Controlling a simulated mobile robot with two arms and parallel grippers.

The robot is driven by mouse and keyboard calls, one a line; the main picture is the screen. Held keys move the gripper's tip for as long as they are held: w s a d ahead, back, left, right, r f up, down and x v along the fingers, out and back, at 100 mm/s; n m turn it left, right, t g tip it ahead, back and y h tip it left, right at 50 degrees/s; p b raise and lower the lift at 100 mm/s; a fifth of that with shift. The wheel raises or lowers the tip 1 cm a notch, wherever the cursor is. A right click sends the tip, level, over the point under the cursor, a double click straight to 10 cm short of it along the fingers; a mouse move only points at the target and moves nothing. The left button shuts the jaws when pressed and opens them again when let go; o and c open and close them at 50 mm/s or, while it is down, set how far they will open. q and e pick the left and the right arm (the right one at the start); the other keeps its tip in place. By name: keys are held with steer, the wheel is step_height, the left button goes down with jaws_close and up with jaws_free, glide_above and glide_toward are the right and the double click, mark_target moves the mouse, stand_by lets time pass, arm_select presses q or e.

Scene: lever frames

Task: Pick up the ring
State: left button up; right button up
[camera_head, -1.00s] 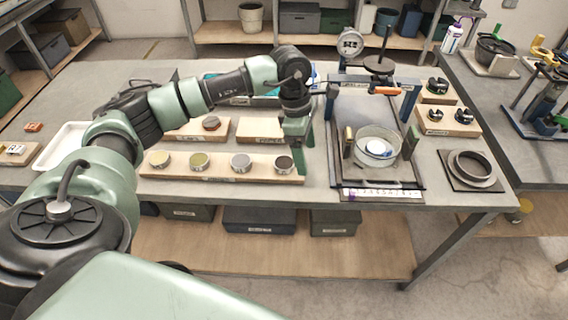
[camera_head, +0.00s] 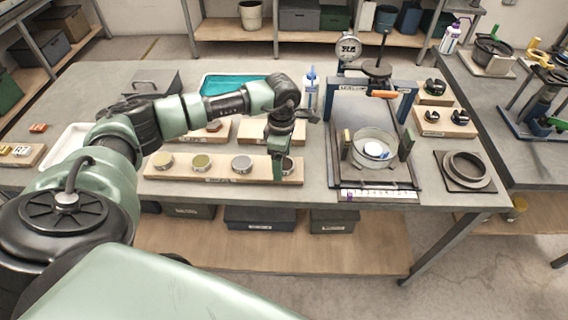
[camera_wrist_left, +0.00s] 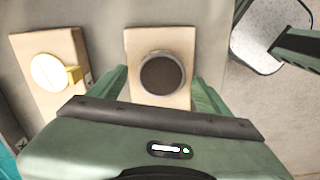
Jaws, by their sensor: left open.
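A dark metal ring (camera_head: 466,168) lies on a square dark plate at the table's right end, well right of my left gripper. My left gripper (camera_head: 281,160) points down at the right end of the front wooden board (camera_head: 222,177). It is open over a round tin with dark contents (camera_head: 289,166), partly hidden by a finger. In the left wrist view this tin (camera_wrist_left: 162,74) shows between the two spread fingers, with nothing gripped. Whether the fingers reach down beside it, I cannot tell. My right gripper is not in view.
Several other tins stand along the front board, left of my gripper. A frame with a dial gauge (camera_head: 348,47) and a glass dish (camera_head: 375,148) stands between my gripper and the ring. A white bottle (camera_head: 311,90) and teal tray (camera_head: 233,85) are behind.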

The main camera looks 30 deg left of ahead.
arm_select(q)
steer(key=c, duration=1.7)
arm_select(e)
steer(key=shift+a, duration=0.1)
arm_select(q)
steer(key=shift+o, duration=0.2)
